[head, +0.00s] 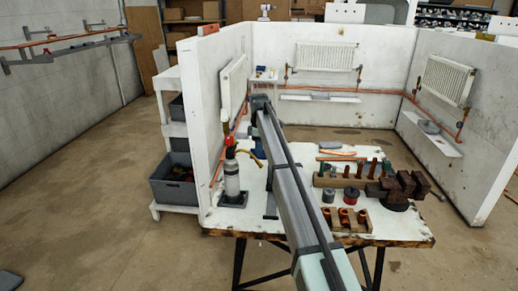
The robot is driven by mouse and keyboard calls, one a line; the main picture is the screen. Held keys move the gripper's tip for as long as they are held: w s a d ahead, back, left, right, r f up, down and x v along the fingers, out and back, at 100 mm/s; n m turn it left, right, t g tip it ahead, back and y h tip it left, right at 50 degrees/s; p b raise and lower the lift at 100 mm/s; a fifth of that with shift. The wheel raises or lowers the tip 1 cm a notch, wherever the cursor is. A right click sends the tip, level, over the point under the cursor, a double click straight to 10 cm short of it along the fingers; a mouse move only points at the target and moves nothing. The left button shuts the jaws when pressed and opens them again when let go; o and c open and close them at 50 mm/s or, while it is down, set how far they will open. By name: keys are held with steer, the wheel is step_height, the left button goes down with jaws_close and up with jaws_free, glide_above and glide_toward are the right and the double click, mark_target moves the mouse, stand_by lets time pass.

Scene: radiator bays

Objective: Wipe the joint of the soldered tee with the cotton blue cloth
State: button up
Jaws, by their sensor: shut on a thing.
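My arm reaches from the bottom edge up across the workbench to a dark end near the left bay wall. My gripper cannot be made out; the arm hides that area. A small blue patch (257,142) shows just left of the arm at the bench's far side; I cannot tell whether it is the cotton cloth. Copper fittings (344,215) sit in a wooden block at the bench's front right. Upright copper pieces (359,168) stand in another block behind. I cannot tell which copper piece is the soldered tee.
A gas torch (231,178) stands at the workbench's (285,222) left. A dark vise (400,188) is at its right, with small tins (350,195) nearby. White bay walls (225,80) with radiators (325,56) and copper pipes enclose the far side. Crates (174,181) stand on a shelf left.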

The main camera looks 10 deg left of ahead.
steer(key=shift+d, duration=0.75)
stand_by(0.7)
steer(key=shift+s, duration=0.4)
steer(key=shift+w, duration=0.25)
stand_by(0.3)
steer(key=shift+w, duration=0.35)
steer(key=shift+w, duration=0.15)
steer(key=shift+s, duration=0.25)
steer(key=shift+s, duration=0.35)
steer(key=shift+s, duration=0.15)
steer(key=shift+w, duration=0.35)
stand_by(0.4)
